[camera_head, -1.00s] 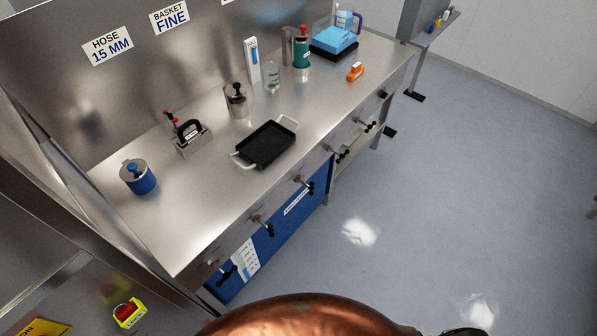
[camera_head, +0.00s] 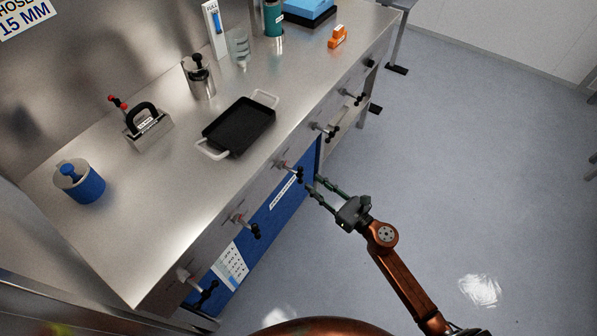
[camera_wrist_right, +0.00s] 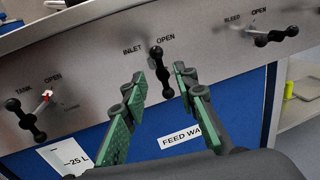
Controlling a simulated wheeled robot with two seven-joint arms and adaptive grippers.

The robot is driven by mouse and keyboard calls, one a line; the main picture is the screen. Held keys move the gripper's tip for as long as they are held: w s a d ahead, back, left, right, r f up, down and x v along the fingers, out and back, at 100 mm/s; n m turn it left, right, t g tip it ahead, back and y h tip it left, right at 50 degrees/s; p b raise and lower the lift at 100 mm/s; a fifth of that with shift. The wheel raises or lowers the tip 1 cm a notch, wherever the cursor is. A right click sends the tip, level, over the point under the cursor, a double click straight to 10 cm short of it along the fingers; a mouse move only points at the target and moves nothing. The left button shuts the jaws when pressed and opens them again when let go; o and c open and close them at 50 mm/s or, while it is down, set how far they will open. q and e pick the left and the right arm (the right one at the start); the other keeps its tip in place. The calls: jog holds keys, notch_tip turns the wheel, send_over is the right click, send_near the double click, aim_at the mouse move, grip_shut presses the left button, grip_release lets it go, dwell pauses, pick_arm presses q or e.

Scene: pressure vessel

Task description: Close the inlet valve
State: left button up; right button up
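The inlet valve shows in the right wrist view as a black lever with knobbed ends (camera_wrist_right: 161,74). Its lever stands nearly upright below the words INLET and OPEN. In the head view the inlet valve (camera_head: 291,170) is on the bench's front panel. My right gripper (camera_head: 316,184) is in front of the bench, just right of and below this valve. In the right wrist view my right gripper (camera_wrist_right: 159,74) is open. Its two green-padded fingers stand on either side of the lever's lower knob. I cannot tell whether they touch it. My left gripper is out of view.
The tank valve (camera_wrist_right: 26,119) is to the left and the bleed valve (camera_wrist_right: 273,37) to the right. A blue panel (camera_wrist_right: 238,109) with a feed water label lies below. The floor right is clear.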

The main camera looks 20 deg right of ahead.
aim_at(301, 172)
jog(key=x, duration=0.7)
jog(key=shift+w+a+r, duration=0.1)
jog(key=shift+w+a, duration=0.05)
jog(key=shift+w, duration=0.1)
jog(key=shift+c, duration=0.3)
grip_shut()
